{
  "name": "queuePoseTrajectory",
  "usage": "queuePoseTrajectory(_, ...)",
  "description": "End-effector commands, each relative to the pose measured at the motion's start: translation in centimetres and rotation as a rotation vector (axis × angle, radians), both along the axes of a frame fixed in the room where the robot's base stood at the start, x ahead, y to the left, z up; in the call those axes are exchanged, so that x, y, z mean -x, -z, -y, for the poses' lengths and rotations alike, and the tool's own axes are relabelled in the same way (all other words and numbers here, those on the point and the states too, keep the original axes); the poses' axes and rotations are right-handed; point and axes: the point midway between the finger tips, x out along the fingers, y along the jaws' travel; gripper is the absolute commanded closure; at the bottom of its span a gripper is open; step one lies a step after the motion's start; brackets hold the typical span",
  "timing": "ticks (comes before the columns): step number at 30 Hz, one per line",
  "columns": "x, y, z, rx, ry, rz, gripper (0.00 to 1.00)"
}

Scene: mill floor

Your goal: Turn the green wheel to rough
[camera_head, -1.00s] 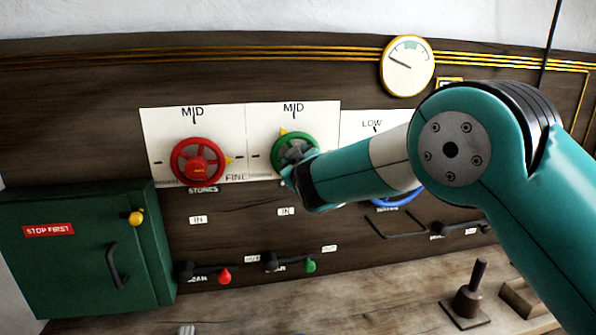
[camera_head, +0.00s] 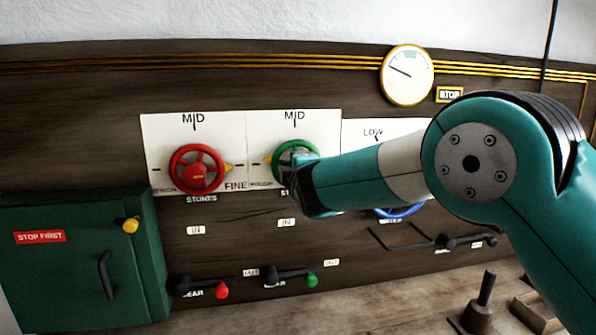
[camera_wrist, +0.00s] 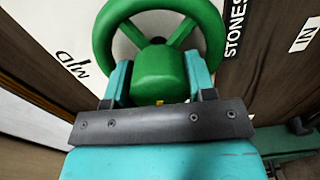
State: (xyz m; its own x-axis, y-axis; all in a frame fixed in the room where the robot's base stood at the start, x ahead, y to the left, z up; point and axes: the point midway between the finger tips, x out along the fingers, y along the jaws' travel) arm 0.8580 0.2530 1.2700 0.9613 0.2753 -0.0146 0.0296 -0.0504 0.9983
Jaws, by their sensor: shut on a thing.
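The green wheel (camera_head: 292,146) is on the white panel, under the word MID. Its yellow pointer (camera_head: 267,160) points left, to the mark on the side where the small, blurred ROUGH label (camera_head: 261,184) sits. My gripper (camera_head: 299,171) covers the lower right of the wheel in the head view. In the wrist view, the fingers of my gripper (camera_wrist: 159,80) stand on both sides of the wheel's green hub (camera_wrist: 158,67) and are shut on it. The rim and spokes show beyond the hub.
The red wheel (camera_head: 183,154) is just left, its pointer to the right near FINE. A blue wheel (camera_head: 403,212) is partly hidden below my arm. Red-knobbed and green-knobbed levers (camera_head: 311,279) are below. A green cabinet (camera_head: 60,275) stands at the left, a round gauge (camera_head: 407,76) above.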

Motion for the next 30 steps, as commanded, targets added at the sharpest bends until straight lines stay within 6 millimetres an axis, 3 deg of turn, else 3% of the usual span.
queuePoseTrajectory(12, 0.03, 0.16, -0.04, 0.192, -0.001, 0.054, 0.73)
queuePoseTrajectory(29, 0.02, 0.18, -0.02, 0.223, 0.000, 0.062, 0.73)
queuePoseTrajectory(30, 0.02, 0.18, -0.02, 0.223, 0.000, 0.062, 0.45)
